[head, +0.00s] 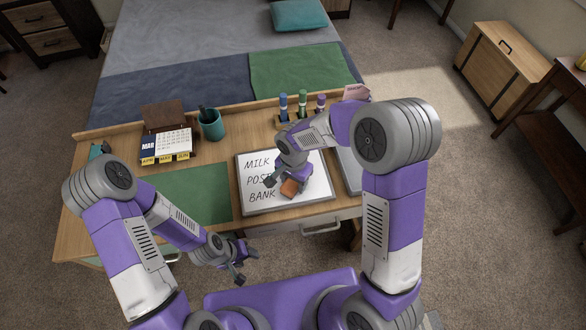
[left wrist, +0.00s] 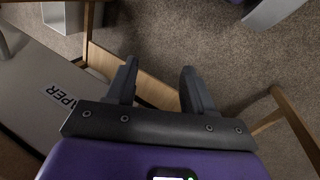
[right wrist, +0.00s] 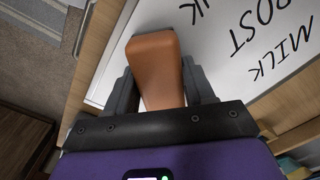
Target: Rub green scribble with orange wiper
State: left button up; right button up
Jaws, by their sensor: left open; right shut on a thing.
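The orange wiper (head: 289,188) is held in my right gripper (head: 285,182), low over the whiteboard (head: 256,205). In the right wrist view the wiper (right wrist: 155,65) sits between the two fingers of my right gripper (right wrist: 155,95), over the board's edge area; I cannot tell whether it touches the surface. The board bears black words: MILK, POST and BANK. No green scribble shows; my right arm hides part of the board. My left gripper (head: 238,266) is open and empty in front of the desk's front edge. Its spread fingers (left wrist: 158,88) show in the left wrist view.
A pen holder with several markers (head: 302,105) stands behind the board. A calendar (head: 167,146) and a teal cup (head: 211,125) stand at the back left. A green blotter (head: 195,195) lies left of the board. A drawer handle (head: 321,228) projects below the desk front.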

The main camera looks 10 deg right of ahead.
jog(key=d, duration=0.3)
jog(key=shift+d+p, duration=0.3)
jog(key=shift+p, duration=0.1)
jog(key=shift+d, duration=0.3)
jog(key=a, duration=0.2)
jog(key=shift+a+f, duration=0.15)
jog(key=shift+a, duration=0.2)
jog(key=shift+a+b, duration=0.4)
jog(key=shift+a, duration=0.35)
jog(key=shift+a+r+p, duration=0.1)
jog(key=shift+r+p, duration=0.25)
jog(key=shift+r, duration=0.05)
notch_tip(320, 180, up, 2)
jog(key=shift+p, duration=0.35)
jog(key=shift+r+p, duration=2)
jog(key=shift+r, duration=0.8)
